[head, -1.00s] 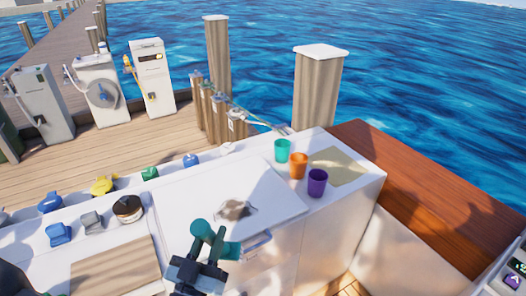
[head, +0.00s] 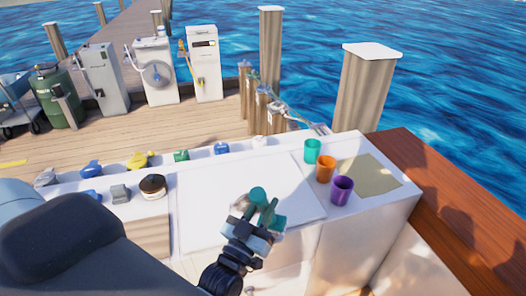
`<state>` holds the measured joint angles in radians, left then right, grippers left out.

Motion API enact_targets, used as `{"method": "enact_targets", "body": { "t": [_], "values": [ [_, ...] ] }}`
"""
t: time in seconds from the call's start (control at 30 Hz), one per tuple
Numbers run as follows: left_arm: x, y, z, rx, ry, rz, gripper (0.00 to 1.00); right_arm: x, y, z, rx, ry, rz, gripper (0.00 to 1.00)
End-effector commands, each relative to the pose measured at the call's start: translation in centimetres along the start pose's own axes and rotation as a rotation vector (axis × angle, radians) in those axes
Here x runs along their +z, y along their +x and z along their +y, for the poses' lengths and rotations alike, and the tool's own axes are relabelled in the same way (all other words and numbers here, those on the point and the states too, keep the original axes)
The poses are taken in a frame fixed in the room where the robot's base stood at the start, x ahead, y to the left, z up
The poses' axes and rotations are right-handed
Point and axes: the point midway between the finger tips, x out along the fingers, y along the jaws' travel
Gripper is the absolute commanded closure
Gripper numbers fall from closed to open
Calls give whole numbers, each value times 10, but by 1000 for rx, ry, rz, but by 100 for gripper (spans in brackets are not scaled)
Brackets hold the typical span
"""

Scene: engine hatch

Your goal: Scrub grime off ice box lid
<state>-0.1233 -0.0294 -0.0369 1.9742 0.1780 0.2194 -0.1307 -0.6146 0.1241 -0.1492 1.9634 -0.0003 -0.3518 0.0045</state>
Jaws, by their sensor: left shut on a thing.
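The white ice box lid (head: 205,200) lies shut in the middle of the counter. My left gripper (head: 257,222) reaches in from the lower left and is over the front right part of the lid. It is shut on a teal scrubber (head: 258,195), whose rounded parts show beyond and between the fingers. I cannot tell whether the scrubber touches the lid. The brown grime patch is mostly or wholly hidden behind the gripper and scrubber. My right gripper is not in view.
Teal (head: 312,151), orange (head: 325,170) and purple (head: 341,190) cups stand right of the lid, near a tan cloth (head: 368,176). A round dark-topped container (head: 152,187) and several small coloured items line the left and back. The lid's left part is clear.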

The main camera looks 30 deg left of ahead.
Motion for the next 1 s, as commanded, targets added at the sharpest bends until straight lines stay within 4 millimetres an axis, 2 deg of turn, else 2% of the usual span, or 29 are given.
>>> {"method": "enact_targets", "body": {
  "t": [0.03, 0.2, 0.3, 0.4, 0.5, 0.63, 0.87, 1.0],
  "values": [
    [2, 22, -10, -12, 11, 14, 96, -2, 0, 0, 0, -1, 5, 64],
    [15, 83, -46, -66, 30, 20, 96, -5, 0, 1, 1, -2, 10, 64],
    [17, 113, -66, -98, 31, 22, 96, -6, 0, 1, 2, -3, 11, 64],
    [17, 135, -80, -123, 28, 23, 96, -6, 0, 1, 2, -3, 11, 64],
    [17, 148, -89, -139, 24, 23, 96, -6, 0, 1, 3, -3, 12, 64],
    [17, 155, -94, -147, 22, 22, 96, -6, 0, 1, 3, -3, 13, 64],
    [19, 153, -94, -148, 22, 21, 96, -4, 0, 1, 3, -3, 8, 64],
    [27, 148, -94, -149, 23, 18, 96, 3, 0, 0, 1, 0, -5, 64]
  ]
}}
